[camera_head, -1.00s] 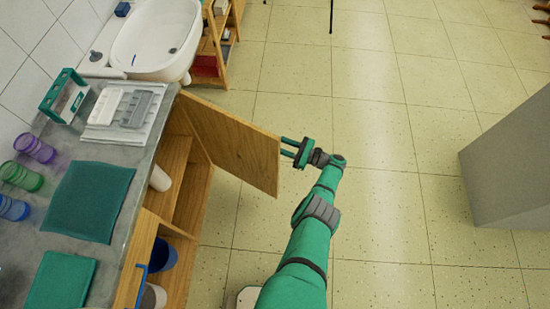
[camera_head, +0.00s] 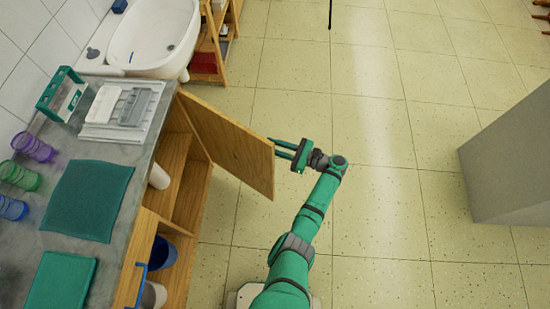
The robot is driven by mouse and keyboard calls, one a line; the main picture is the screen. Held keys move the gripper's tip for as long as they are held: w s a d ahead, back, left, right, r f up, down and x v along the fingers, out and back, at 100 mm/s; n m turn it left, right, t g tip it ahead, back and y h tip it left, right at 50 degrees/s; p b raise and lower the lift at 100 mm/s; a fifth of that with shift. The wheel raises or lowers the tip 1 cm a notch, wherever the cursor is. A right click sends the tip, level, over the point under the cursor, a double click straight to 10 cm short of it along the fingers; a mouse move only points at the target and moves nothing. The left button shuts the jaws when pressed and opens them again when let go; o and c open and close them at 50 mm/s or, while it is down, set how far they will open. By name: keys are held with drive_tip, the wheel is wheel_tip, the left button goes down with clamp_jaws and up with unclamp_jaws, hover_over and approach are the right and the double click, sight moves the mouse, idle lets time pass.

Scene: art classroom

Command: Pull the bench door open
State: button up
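The bench door (camera_head: 228,140) is a flat wooden panel, swung well out from the bench (camera_head: 150,137) on the left. Its hinged side is at the far end of the cabinet opening, and its free edge points toward the floor area. My green gripper (camera_head: 283,149) is at the free edge of the door, on its right. The two fingers are apart with a gap between them and nothing held. The fingertips are very close to the door's edge; I cannot tell whether they touch it.
The open cabinet shows wooden shelves (camera_head: 188,193), a white cylinder (camera_head: 159,177) and a blue container (camera_head: 163,254). A blue handle (camera_head: 135,285) sticks out nearer me. A white sink (camera_head: 150,38) is beyond the bench. A grey block (camera_head: 507,165) stands right; the floor between is clear.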

drive_tip(key=s+d+r, duration=0.1)
drive_tip(key=s+r, duration=0.7)
drive_tip(key=s, duration=0.2)
drive_tip(key=shift+d+r+t+y, duration=0.25)
drive_tip(key=shift+d+t+y, duration=0.05)
drive_tip(key=shift+d, duration=0.05)
